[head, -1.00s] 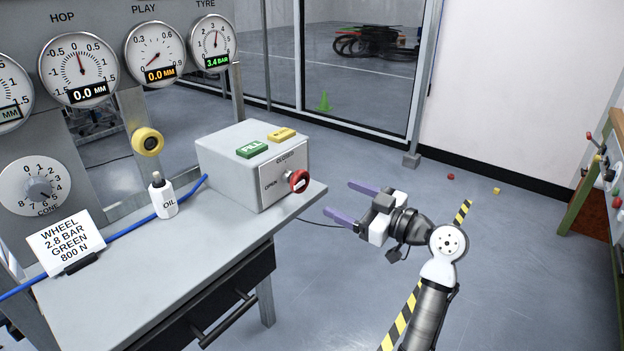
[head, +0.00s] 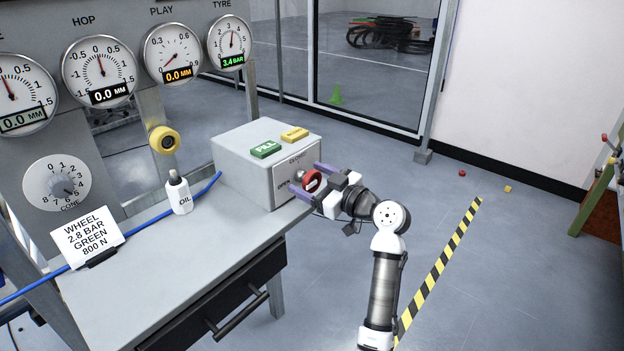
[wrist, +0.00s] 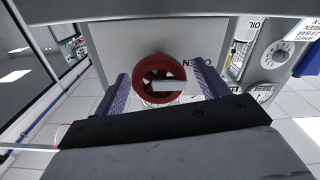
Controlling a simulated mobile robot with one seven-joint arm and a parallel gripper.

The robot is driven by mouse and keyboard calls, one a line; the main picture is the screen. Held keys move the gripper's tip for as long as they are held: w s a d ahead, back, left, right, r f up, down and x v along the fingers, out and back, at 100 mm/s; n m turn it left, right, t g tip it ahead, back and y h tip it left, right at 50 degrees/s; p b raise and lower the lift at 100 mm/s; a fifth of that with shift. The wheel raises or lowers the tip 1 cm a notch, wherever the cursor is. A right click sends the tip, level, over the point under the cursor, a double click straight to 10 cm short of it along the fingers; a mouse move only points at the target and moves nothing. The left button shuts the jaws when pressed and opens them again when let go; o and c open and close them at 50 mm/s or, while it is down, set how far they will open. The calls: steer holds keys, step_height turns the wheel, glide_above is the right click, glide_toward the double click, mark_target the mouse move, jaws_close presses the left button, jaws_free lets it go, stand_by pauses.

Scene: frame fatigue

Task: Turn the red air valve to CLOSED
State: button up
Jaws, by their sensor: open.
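The red air valve (head: 313,180) is a round red knob on the front face of the grey box (head: 232,163). My gripper (head: 307,179) is open, with its two purple fingers on either side of the valve. In the wrist view the red valve (wrist: 140,82) sits between the open fingers of my gripper (wrist: 160,77), with visible gaps. A pale bar on the valve lies about level and reaches right, the side where the OPEN lettering (wrist: 188,63) shows. In the head view my fingers partly cover the valve and its labels.
The box stands at the right end of the grey bench (head: 180,270). A green FILL button (head: 265,149) and a yellow button (head: 294,134) are on its top. An oil bottle (head: 180,195) and blue hose (head: 140,230) are to its left.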

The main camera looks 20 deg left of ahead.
steer(key=shift+c, duration=0.2)
steer(key=c, duration=0.9)
steer(key=shift+m, duration=0.3)
steer(key=m+p, duration=0.1)
steer(key=m, duration=0.3)
steer(key=shift+w+m, duration=0.1)
steer(key=shift+m, duration=0.2)
steer(key=m+p, duration=0.2)
steer(key=m, duration=0.2)
steer(key=shift+d+r, duration=0.1)
steer(key=m+p, duration=0.3)
steer(key=m, duration=0.1)
steer(key=shift+w+m+p, duration=0.1)
steer(key=shift+m+p, duration=0.25)
steer(key=shift+m, duration=0.05)
steer(key=shift+f+m+p, duration=0.15)
steer(key=shift+m+p, duration=0.55)
steer(key=shift+m, duration=0.25)
steer(key=shift+f+m+p, duration=0.1)
steer(key=shift+m+p, duration=0.55)
steer(key=shift+m, duration=0.3)
